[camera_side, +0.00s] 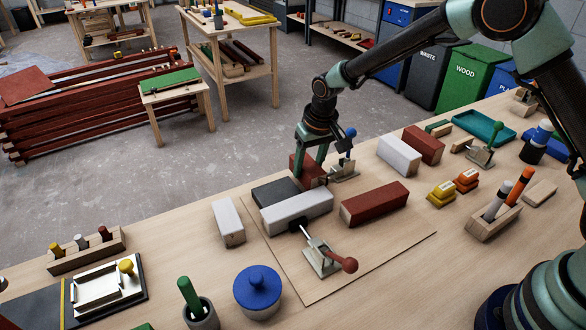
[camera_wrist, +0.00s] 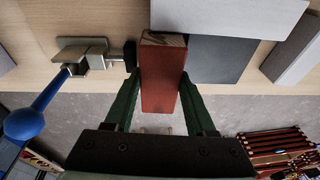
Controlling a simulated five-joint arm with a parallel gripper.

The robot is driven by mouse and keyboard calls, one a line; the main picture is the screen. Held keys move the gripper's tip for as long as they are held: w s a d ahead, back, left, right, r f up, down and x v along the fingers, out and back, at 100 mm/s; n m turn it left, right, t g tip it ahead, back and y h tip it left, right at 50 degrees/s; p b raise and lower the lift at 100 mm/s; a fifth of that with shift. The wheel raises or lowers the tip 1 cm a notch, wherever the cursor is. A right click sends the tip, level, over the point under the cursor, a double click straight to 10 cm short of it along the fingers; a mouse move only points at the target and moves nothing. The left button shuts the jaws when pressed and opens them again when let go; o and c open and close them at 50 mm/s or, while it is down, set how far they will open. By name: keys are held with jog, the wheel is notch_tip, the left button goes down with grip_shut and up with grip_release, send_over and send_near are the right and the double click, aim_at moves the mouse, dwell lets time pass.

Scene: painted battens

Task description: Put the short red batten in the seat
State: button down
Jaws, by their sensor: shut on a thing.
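My gripper (camera_side: 311,155) is shut on a short red batten (camera_side: 303,168), at the far edge of the thin work board. In the wrist view the green fingers (camera_wrist: 160,82) press on both long sides of the batten (camera_wrist: 161,85), whose bare wood end shows. The batten lies beside a dark grey block (camera_side: 276,192), with the block on its right in the wrist view (camera_wrist: 208,58). The blue-handled clamp (camera_side: 345,168) is close on its other side, its black tip near the batten (camera_wrist: 130,55). I cannot tell whether the batten rests on the board, and no seat shows clearly under it.
A long white batten (camera_side: 297,211) lies in front of the grey block, by the red-handled clamp (camera_side: 324,257). A longer red batten (camera_side: 374,204) lies right of it.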

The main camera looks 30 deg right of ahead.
jog(key=shift+f, duration=0.55)
jog(key=shift+c, duration=1.1)
grip_release()
